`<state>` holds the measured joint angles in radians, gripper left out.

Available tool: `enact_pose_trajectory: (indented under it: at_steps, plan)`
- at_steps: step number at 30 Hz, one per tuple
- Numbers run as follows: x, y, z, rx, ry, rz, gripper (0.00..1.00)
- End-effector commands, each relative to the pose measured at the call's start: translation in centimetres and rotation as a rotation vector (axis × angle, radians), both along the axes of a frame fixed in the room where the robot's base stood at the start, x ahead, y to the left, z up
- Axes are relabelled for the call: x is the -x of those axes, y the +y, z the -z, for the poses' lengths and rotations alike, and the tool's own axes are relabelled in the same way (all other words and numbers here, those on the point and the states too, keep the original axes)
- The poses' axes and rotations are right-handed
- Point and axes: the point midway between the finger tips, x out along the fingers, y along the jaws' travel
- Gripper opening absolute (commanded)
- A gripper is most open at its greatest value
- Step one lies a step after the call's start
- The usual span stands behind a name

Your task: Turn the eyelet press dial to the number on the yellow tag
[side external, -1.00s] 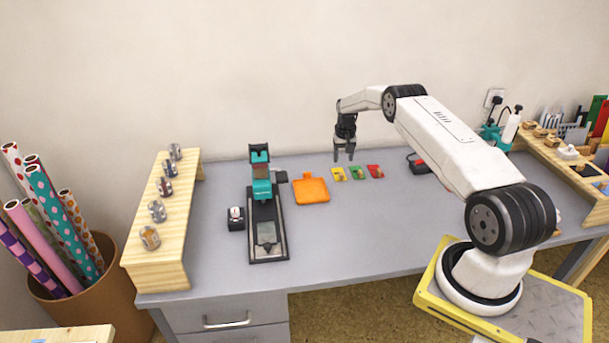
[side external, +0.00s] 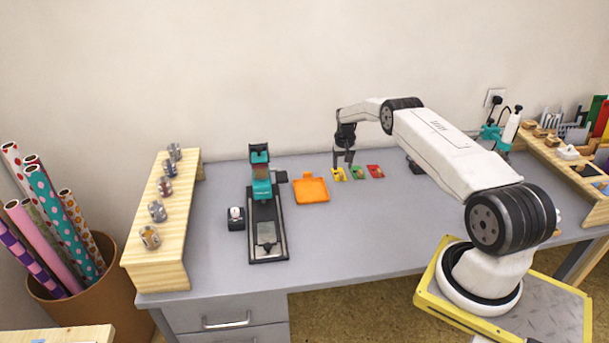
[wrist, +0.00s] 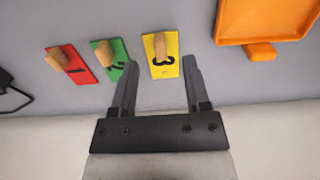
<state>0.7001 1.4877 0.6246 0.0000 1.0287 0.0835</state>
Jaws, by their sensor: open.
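The yellow tag (side external: 339,174) lies on the desk at the left end of a row of tags. In the wrist view the yellow tag (wrist: 163,69) shows a dark mark that looks like a 3, with a wooden peg (wrist: 160,44) over part of the tag. The teal and black eyelet press (side external: 262,190) stands to the left on the desk. A small black block with a white knob (side external: 236,213) sits left of its base; I cannot read any dial numbers. My gripper (side external: 342,163) is open and empty above the yellow tag; its fingers (wrist: 161,65) flank it in the wrist view.
A green tag (wrist: 109,58) and a red tag (wrist: 71,65) lie beside the yellow one, each with a peg. An orange tray (side external: 311,190) lies between press and tags. A wooden shelf (side external: 152,250) with several metal cylinders stands at the left. The front desk is clear.

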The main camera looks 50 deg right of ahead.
Motion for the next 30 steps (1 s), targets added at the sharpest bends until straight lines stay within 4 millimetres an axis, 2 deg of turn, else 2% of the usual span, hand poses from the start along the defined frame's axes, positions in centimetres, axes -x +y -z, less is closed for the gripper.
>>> enact_pose_trajectory:
  at_steps: [15, 30]
  plan:
    - [0.1, 0.0, 4.1, -0.001, 0.001, 0.0, 0.6]
    - [0.1, 0.0, 4.6, 0.0, 0.0, 0.0, 0.6]
